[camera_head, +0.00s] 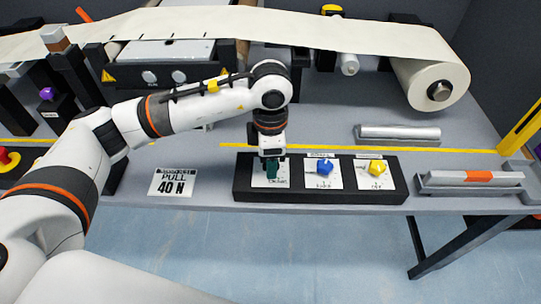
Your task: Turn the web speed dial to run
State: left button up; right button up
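A black panel (319,197) near the table's front edge carries three white plates, each with a dial. A green dial (271,170) is on the left plate, a blue dial (324,168) in the middle and a yellow dial (377,167) on the right. The labels are too small to read surely, so I cannot tell which is the web speed dial. My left gripper (272,161) points down over the green dial and partly hides it. Its fingers are too small and dark to show whether they are closed on it. My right gripper is out of view.
A white web (330,32) runs across the back to a roll (430,82) at the right. A sign reading PULL 40 N (173,183) lies left of the panel. A metal bar (398,132) and a level-like bar (470,179) lie to the right. A red button (8,157) is far left.

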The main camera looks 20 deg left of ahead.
pick_arm(q)
notch_tip(320, 180, up, 12)
jog(key=b, duration=0.1)
dwell(0.5)
dwell(0.4)
